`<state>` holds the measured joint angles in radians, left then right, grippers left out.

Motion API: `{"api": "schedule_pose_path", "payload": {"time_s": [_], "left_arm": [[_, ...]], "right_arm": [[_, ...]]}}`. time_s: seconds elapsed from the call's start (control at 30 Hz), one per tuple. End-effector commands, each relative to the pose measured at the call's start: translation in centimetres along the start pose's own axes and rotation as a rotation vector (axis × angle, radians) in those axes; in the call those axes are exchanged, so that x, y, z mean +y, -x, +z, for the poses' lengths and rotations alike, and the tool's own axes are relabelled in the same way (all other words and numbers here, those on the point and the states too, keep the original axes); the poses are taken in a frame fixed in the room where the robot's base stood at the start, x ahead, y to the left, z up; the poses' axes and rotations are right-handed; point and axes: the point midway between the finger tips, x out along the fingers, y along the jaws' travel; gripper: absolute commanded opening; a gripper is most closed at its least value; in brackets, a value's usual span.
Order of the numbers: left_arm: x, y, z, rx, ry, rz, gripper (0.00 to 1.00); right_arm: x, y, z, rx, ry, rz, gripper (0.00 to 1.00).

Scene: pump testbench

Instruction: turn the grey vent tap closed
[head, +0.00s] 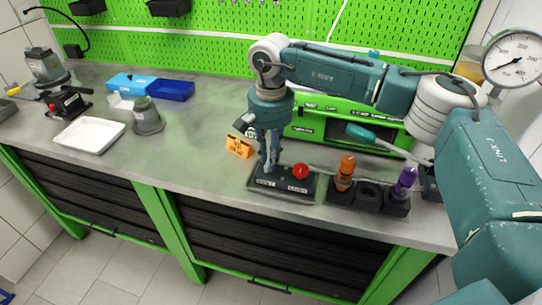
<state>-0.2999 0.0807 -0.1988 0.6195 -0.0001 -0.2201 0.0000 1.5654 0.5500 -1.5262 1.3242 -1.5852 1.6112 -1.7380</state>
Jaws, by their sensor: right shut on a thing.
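My right gripper (269,166) reaches down from above onto the left part of a dark block (283,193) near the front of the bench. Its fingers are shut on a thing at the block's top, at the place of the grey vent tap. The tap itself is mostly hidden by the fingers, so I cannot tell its turn angle. A red round knob (300,171) stands on the same block, just right of the fingers. White lettering shows on the block's front, too small to read surely. My left gripper is not in view.
Right of the block, a dark holder (368,195) carries an orange-topped item (346,170) and a purple one (405,182). A teal-handled lever (372,134) and a dial gauge (514,58) are at the right. An orange item (239,146) lies left of the gripper.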

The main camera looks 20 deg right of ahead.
Motion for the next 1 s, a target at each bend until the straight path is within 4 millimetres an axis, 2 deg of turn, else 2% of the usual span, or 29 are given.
{"api": "schedule_pose_path", "payload": {"time_s": [0.27,1.0], "left_arm": [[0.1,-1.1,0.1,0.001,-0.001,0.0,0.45],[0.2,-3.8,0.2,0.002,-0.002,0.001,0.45]], "right_arm": [[0.0,-0.1,0.0,0.001,-0.164,-0.003,0.0],[0.1,0.0,0.5,0.001,-0.861,-0.004,0.0]]}}
